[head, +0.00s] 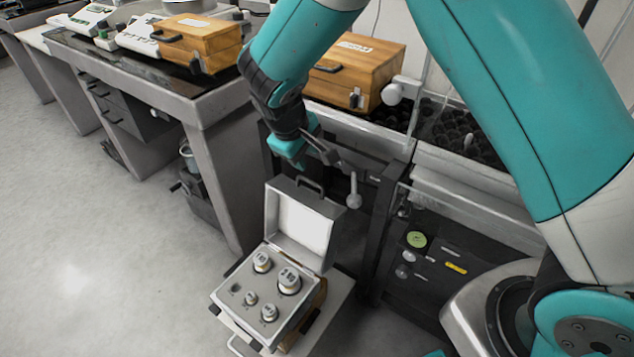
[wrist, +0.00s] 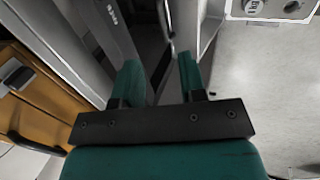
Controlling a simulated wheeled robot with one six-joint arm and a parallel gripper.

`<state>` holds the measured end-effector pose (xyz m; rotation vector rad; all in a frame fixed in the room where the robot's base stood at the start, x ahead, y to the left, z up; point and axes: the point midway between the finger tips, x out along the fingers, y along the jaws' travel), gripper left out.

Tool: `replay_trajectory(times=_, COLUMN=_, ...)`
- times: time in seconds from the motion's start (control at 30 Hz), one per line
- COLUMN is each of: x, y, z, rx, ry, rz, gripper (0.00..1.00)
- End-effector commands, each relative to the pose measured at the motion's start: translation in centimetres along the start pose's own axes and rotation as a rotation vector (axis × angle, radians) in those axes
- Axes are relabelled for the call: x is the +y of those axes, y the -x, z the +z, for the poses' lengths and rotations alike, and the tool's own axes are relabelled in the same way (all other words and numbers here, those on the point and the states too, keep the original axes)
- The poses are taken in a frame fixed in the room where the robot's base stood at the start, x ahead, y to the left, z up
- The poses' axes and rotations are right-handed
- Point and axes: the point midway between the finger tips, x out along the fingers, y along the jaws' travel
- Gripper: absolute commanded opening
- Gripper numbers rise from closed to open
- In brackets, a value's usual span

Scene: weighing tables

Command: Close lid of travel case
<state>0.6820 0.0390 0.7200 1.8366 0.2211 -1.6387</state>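The grey travel case (head: 238,309) stands open on a low stand, with several metal weights in its panel. Its lid (head: 303,226) is raised nearly upright at the back, pale inside, with a dark handle on its top edge. My gripper (head: 322,156) is above and behind the lid, apart from it. In the wrist view my gripper (wrist: 157,72) shows two teal fingers spread apart with nothing between them. A corner of the case with round weights shows at the top right of the wrist view (wrist: 274,17).
Wooden boxes (head: 199,39) (head: 364,72) rest on the benches behind. Floor (head: 105,235) to the left is clear.

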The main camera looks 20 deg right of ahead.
Motion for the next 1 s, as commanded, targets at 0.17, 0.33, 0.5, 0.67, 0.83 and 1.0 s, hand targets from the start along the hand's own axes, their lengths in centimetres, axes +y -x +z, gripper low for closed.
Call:
replay_trajectory(times=0.17, x=-0.1, y=-4.6, z=0.1, rx=-0.004, ry=-0.001, rz=-0.001, gripper=0.38)
replay_trajectory(times=0.33, x=-0.1, y=-8.4, z=0.1, rx=-0.003, ry=-0.002, rz=-0.002, gripper=0.38)
replay_trajectory(times=0.5, x=-0.1, y=-11.3, z=0.1, rx=-0.001, ry=-0.001, rz=-0.002, gripper=0.38)
replay_trajectory(times=0.67, x=-0.1, y=-12.8, z=0.0, rx=-0.001, ry=0.0, rz=-0.002, gripper=0.38)
replay_trajectory(times=0.83, x=-0.1, y=-13.3, z=0.0, rx=0.001, ry=0.0, rz=-0.002, gripper=0.38)
replay_trajectory(times=1.0, x=-0.1, y=-13.3, z=0.0, rx=0.001, ry=0.0, rz=-0.002, gripper=0.38)
